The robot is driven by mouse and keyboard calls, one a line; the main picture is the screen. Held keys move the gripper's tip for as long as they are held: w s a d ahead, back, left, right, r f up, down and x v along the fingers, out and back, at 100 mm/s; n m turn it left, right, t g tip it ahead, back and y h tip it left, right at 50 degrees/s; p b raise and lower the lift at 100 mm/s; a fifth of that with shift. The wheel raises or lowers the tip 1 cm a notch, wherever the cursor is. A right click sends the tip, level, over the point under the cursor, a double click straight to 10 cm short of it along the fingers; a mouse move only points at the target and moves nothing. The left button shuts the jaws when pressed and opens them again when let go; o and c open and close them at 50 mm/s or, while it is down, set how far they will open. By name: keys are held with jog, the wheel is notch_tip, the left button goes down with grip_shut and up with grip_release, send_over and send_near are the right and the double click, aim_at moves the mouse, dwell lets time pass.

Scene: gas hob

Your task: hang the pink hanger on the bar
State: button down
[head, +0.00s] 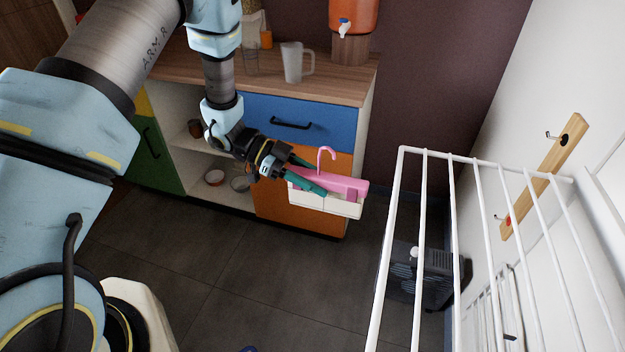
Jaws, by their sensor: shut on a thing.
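The pink hanger (345,184) is near the middle of the head view, with its curved hook pointing up. My gripper (309,176) has teal fingers and is shut on the hanger's left part, holding it up in front of the orange cabinet door. A pale, box-like thing (342,207) shows just below the hanger; I cannot tell whether it is joined to it. A white rack of bars (480,160) fills the right side, apart from the hanger and to its right. I cannot tell which of its bars is the task's bar.
Behind the gripper stands a wooden-topped cabinet (283,108) with a clear jug (292,63) and an orange dispenser (353,15). A wooden hook board (545,175) is on the right wall. A dark boxy appliance (430,270) sits behind the rack. Dark floor is open below.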

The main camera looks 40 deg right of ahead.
jog(key=r+b+x, duration=0.1)
jog(key=b+x, duration=0.1)
jog(key=x, duration=0.5)
jog(key=r+b+x, duration=0.1)
jog(key=b+x, duration=0.1)
jog(key=x, duration=0.5)
jog(key=shift+s+d+r, duration=0.15)
jog(key=shift+s+d, duration=0.45)
jog(key=shift+s, duration=0.05)
dwell(0.5)
jog(key=shift+c, duration=2)
grip_release()
